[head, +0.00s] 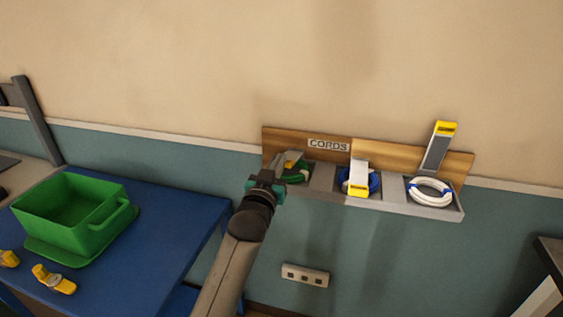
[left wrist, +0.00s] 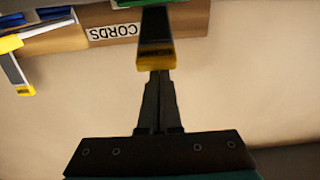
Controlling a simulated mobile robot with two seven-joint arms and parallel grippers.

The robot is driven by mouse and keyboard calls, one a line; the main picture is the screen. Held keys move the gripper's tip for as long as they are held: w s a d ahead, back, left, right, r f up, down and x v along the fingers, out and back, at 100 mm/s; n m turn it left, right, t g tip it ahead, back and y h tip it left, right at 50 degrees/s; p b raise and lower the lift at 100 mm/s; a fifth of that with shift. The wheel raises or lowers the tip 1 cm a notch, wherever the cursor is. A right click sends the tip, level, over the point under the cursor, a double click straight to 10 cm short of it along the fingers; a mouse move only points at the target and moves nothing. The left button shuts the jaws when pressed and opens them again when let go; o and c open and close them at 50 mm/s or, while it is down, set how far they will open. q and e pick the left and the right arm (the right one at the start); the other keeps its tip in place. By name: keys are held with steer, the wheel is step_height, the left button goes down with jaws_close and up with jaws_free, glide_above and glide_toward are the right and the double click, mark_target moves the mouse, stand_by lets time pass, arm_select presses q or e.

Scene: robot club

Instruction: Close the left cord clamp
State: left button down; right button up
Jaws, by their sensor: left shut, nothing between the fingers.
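The left cord clamp (head: 283,157) is a grey lever with a yellow end, over a coil of green cord (head: 299,176) in the left bay of the cord rack (head: 395,204). My left gripper (head: 266,178) is in front of that bay and hides part of it, so I cannot tell how far down the lever is. In the left wrist view the clamp (left wrist: 156,35) points its yellow end at my shut, empty fingers (left wrist: 159,80). The fingertips are at or just below that end; contact is unclear. My right gripper is not in view.
The middle clamp (head: 359,170) lies down over blue cord (head: 374,183). The right clamp (head: 437,150) stands raised behind white cord (head: 431,191). A blue table (head: 175,225) at left bears a green bin (head: 75,215). A socket strip (head: 305,275) is on the wall below.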

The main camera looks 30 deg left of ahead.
arm_select(q)
steer(key=f+b, duration=0.1)
steer(key=f, duration=0.1)
steer(key=s+f+b, duration=0.1)
steer(key=f, duration=0.2)
steer(key=shift+s+d+f, duration=0.1)
steer(key=shift+d+f, duration=0.05)
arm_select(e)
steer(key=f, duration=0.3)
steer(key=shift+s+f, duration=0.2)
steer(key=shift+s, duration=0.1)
